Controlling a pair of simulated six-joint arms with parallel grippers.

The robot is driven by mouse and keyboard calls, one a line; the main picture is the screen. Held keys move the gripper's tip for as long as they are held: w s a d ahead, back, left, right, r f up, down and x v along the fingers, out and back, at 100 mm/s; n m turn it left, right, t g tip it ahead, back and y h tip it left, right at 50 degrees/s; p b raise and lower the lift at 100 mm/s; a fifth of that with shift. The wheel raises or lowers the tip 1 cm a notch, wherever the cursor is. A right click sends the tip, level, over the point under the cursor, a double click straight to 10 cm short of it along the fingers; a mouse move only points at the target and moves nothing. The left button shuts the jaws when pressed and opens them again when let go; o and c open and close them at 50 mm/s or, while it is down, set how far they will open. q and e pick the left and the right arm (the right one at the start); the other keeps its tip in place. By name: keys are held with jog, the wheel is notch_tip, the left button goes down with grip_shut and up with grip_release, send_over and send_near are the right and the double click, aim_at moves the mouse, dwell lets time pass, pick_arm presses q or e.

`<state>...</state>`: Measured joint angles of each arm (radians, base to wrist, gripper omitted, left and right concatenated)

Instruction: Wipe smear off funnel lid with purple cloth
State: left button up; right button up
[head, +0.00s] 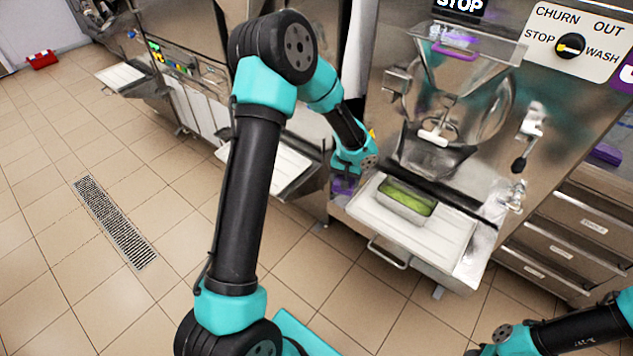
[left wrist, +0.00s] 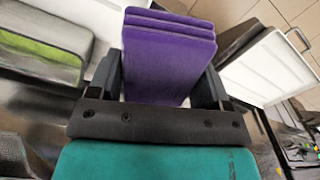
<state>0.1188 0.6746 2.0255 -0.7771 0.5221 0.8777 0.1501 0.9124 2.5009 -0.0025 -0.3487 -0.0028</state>
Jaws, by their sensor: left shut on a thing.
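The purple cloth (left wrist: 165,62) is a folded, layered pad between the two dark fingers of my left gripper (left wrist: 168,85), which is shut on it. In the head view a bit of the cloth (head: 343,186) shows below my left wrist, beside the left edge of the freezer's front shelf. The funnel lid (head: 484,45) is a clear flat cover on top of the metal funnel, with a purple handle. It is well above and to the right of my left gripper. I cannot make out a smear on it. My right arm enters at the lower right, with its gripper out of frame.
A metal pan of green stuff (head: 405,200) stands on the white shelf (head: 447,235) below the freezer outlet. A control panel with a knob (head: 570,46) is right of the funnel. Drawers (head: 578,218) are at the right. Open tiled floor lies left.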

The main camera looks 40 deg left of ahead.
pick_arm(q)
jog(key=d+r+n, duration=0.2)
jog(key=d+r, duration=0.5)
jog(key=d, duration=0.5)
jog(key=shift+s+d, duration=0.3)
jog(key=shift+d, duration=0.05)
jog(key=shift+r, duration=0.1)
